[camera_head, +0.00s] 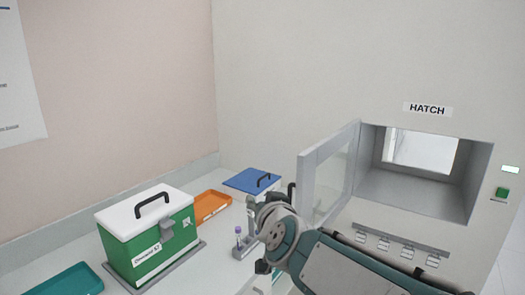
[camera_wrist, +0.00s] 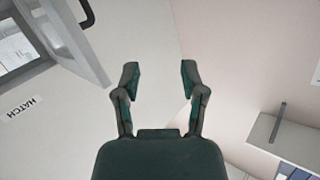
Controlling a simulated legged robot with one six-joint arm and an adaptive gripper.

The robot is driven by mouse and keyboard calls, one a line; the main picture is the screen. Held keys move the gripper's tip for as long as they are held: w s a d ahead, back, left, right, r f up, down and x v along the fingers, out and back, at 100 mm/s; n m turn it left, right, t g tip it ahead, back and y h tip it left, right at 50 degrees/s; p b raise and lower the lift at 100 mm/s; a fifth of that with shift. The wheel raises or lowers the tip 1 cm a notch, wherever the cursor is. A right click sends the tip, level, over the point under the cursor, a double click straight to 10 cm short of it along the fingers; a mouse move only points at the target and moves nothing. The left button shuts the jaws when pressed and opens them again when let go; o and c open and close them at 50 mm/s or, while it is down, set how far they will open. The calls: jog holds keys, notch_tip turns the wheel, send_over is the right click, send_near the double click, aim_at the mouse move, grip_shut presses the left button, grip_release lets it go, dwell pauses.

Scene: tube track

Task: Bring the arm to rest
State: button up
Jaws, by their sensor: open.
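My gripper (camera_wrist: 160,78) is open and empty in the wrist view. Its two dark fingers stand well apart, with only the pale wall behind them. In the head view my teal and grey arm reaches in from the lower right, and its wrist end is above the counter in front of the open hatch door. My gripper's fingers cannot be made out clearly there.
A green box with white lid (camera_head: 160,243), a teal tray (camera_head: 70,281), an orange tray (camera_head: 211,205), a blue-lidded box (camera_head: 252,181) and a tube in a stand (camera_head: 239,236) are on the counter. The hatch door (camera_head: 330,170) stands open beside my arm.

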jog(key=s+d+f+g+h, duration=0.2)
jog(key=s+d+f+g, duration=0.2)
jog(key=s, duration=0.8)
jog(key=s+d+f+g+h, duration=0.2)
jog(key=s+d+f+g, duration=0.3)
jog(key=s+d+f, duration=0.4)
jog(key=s+d, duration=0.1)
jog(key=s, duration=0.1)
jog(key=shift+s+d+f, duration=0.3)
jog(key=shift+s+d, duration=0.1)
